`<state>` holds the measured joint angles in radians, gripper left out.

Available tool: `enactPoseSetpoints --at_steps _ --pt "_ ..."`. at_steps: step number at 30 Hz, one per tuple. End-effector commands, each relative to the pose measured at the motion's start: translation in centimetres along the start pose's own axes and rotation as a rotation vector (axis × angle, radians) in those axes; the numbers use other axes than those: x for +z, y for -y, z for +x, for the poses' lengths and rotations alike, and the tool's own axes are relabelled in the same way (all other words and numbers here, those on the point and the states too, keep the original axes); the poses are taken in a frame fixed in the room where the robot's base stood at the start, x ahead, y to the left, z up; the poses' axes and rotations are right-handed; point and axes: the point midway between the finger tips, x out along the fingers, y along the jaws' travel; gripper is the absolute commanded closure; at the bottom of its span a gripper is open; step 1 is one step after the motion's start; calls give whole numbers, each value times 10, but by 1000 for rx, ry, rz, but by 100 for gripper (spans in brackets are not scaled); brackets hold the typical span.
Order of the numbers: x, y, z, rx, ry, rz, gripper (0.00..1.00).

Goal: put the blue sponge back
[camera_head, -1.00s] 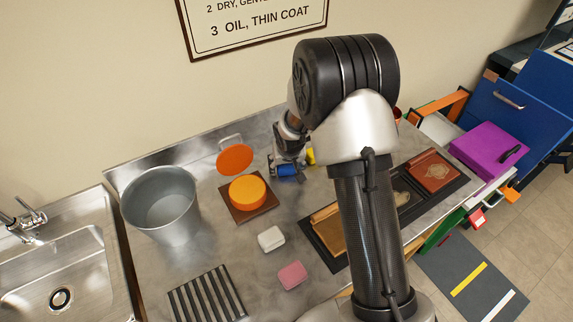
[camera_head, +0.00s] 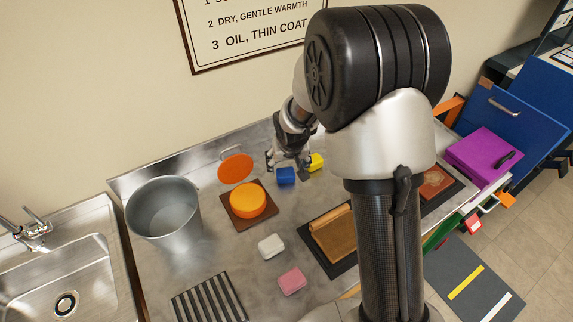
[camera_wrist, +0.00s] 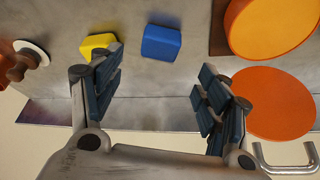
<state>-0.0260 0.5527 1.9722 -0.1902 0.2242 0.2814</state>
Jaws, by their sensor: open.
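The blue sponge (camera_head: 286,176) lies on the steel counter near the back wall, and it shows in the wrist view (camera_wrist: 161,43) at the top centre. My gripper (camera_head: 286,160) is open and just behind and above it. In the wrist view my two fingers (camera_wrist: 152,90) are spread wide with nothing between them, and the sponge lies beyond their tips, apart from them. A yellow block (camera_head: 315,162) lies to the right of the sponge in the head view, close to the gripper.
An orange round block (camera_head: 247,200) sits on a brown board, with an orange disc (camera_head: 236,168) behind it. A metal bucket (camera_head: 163,212) stands left. White (camera_head: 271,246) and pink (camera_head: 292,281) blocks and a striped rack (camera_head: 208,302) are in front. My arm hides part of the right side.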

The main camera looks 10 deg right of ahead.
Motion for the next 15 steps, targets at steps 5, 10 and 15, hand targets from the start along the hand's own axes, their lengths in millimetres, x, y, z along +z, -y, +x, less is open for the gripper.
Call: enactPoseSetpoints --at_steps 5,10,15 --pt "0 0 -20 0 -1 0 31" --pt "0 -3 -52 4 -8 -1 31" --pt "14 -12 -124 12 -15 -7 31"
